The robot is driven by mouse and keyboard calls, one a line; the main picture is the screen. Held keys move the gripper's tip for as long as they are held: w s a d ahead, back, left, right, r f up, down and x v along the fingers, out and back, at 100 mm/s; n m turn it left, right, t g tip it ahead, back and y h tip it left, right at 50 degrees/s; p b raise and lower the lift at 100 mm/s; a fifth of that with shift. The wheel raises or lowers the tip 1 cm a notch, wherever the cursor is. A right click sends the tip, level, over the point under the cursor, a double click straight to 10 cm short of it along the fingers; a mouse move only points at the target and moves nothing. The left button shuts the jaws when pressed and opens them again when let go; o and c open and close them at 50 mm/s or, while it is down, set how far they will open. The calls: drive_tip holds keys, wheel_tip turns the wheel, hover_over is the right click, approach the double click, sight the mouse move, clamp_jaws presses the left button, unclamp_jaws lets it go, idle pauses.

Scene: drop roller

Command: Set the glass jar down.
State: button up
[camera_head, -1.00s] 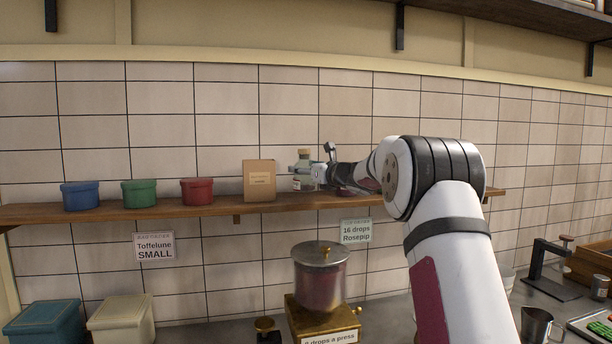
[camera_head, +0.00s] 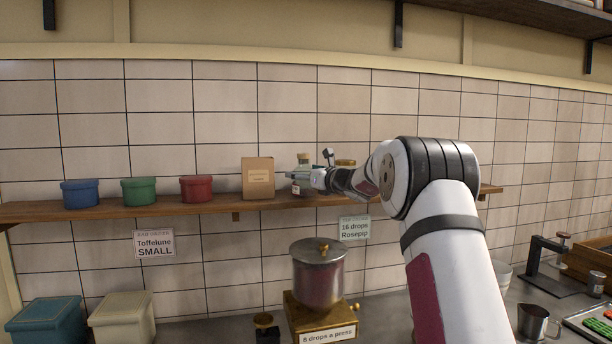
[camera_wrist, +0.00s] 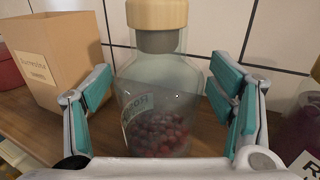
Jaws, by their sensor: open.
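The glass jar (camera_wrist: 160,85) is clear, holds dark red berries, and has a cork stopper and a partly readable label. It stands upright on the wooden shelf (camera_head: 130,210), beside a cardboard box. In the head view the jar (camera_head: 303,184) is partly covered by my gripper (camera_head: 305,177). In the wrist view my gripper (camera_wrist: 163,98) is open, with one teal-padded finger on each side of the jar. Narrow gaps seem to show between pads and glass. The jar's base is partly hidden behind the gripper body.
The cardboard box (camera_head: 258,178) stands close left of the jar. A gold-lidded jar (camera_head: 345,163) is close right, behind my arm. Red (camera_head: 196,189), green (camera_head: 139,191) and blue (camera_head: 80,194) tubs stand farther left. A metal dispenser (camera_head: 318,274) is below. Shelf space between box and red tub is free.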

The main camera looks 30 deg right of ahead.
drive_tip(key=shift+r, duration=0.15)
drive_tip(key=s+d, duration=0.1)
drive_tip(key=s, duration=1.1)
drive_tip(key=s+a+n+g+y, duration=0.35)
drive_tip(key=a+n, duration=0.45)
drive_tip(key=a, duration=0.7)
drive_tip(key=s+a+f+n+g+y, duration=0.1)
drive_tip(key=s+a+f+n+g, duration=0.15)
drive_tip(key=s+a+n, duration=0.35)
drive_tip(key=s+a+f+n+g, duration=0.2)
drive_tip(key=s+a+n+g, duration=0.15)
drive_tip(key=s+a, duration=0.4)
drive_tip(key=s+a+f+n+g+h, duration=0.1)
drive_tip(key=s+a+f+n, duration=0.15)
drive_tip(key=s+n, duration=0.35)
drive_tip(key=s+a+f+n+g+h, duration=0.1)
drive_tip(key=s+a+f+n, duration=0.15)
drive_tip(key=s, duration=0.45)
drive_tip(key=s+d+f+n+h, duration=0.2)
drive_tip(key=s+n, duration=0.2)
drive_tip(key=s, duration=0.1)
drive_tip(key=s+d+f+n+h, duration=0.2)
drive_tip(key=s+d+f+n, duration=0.1)
drive_tip(key=s, duration=0.3)
drive_tip(key=shift+f+n+g+b, duration=0.2)
drive_tip(key=shift+n+g+b, duration=0.25)
drive_tip(key=shift+n, duration=0.45)
